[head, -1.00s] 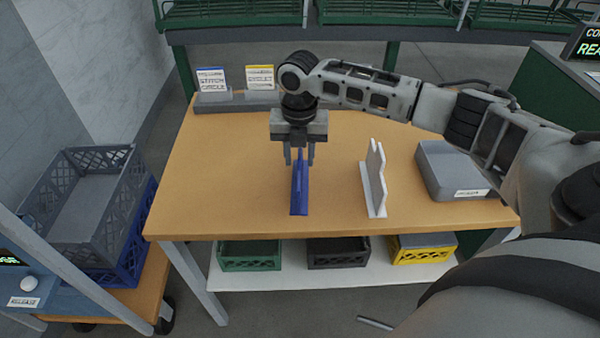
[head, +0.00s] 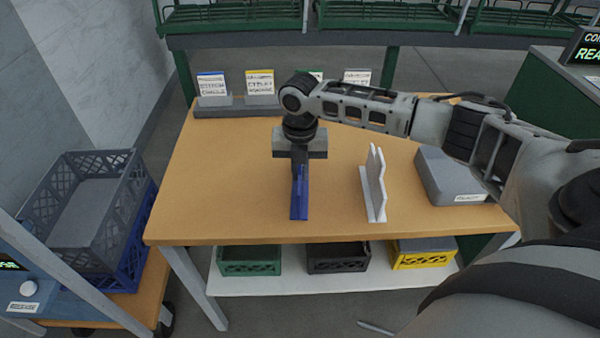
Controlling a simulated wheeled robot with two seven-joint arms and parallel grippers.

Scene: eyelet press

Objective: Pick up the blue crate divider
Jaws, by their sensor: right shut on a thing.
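The blue crate divider (head: 300,205) stands on edge on the wooden table, left of the table's middle and near its front edge. My right gripper (head: 300,170) is directly above it, pointing down, with its fingers shut on the divider's upper part. The fingers and gripper body hide the divider's far end. I cannot tell whether its base is still touching the table. My left gripper is not in view.
A white divider (head: 374,190) stands to the right on the table (head: 220,200). A grey box (head: 445,180) lies farther right. Label cards on a grey holder (head: 230,108) line the back. Stacked crates (head: 90,210) stand at left. The table's left part is clear.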

